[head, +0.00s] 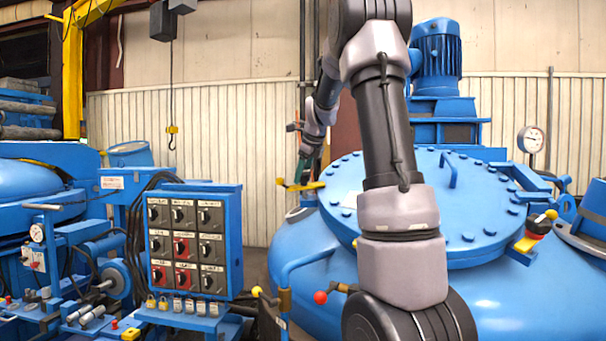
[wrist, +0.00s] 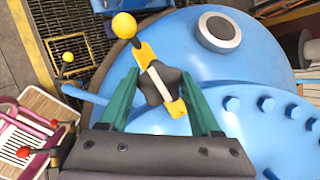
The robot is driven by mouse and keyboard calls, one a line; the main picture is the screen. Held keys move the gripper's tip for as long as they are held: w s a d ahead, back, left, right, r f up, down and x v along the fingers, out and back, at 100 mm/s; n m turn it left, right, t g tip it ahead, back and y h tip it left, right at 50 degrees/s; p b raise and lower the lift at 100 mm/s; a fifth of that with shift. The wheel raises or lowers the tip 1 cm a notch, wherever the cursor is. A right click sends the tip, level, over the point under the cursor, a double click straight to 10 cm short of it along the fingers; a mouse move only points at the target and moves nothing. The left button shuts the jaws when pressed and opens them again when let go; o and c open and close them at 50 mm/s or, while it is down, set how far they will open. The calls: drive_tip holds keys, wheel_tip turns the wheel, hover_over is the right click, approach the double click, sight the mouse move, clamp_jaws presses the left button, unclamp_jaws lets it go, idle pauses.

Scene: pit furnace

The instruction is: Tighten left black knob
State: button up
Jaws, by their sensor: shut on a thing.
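The left black knob (wrist: 149,92) is a dark lobed knob on a yellow bar (wrist: 176,108) at the edge of the blue round lid. A pale strip crosses its middle. My gripper (wrist: 160,77) has one green finger on each side of the knob and is shut on it. In the head view my gripper (head: 306,166) is at the lid's left edge, above a yellow lever (head: 304,186). The knob itself is too small and covered to make out there.
The blue lid (head: 420,205) has bolts around its rim and a blue handle on top. A blue motor (head: 436,62) stands behind it. A blue control box (head: 194,240) with several switches is to the left. A ball-ended lever (head: 320,297) sticks out in front of the vessel.

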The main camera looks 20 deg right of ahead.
drive_tip(key=shift+m, duration=0.6)
drive_tip(key=shift+h, duration=0.3)
drive_tip(key=o, duration=1.4)
drive_tip(key=shift+c, duration=0.2)
drive_tip(key=v, duration=1)
drive_tip(key=shift+s+r, duration=0.2)
drive_tip(key=shift+s, duration=0.2)
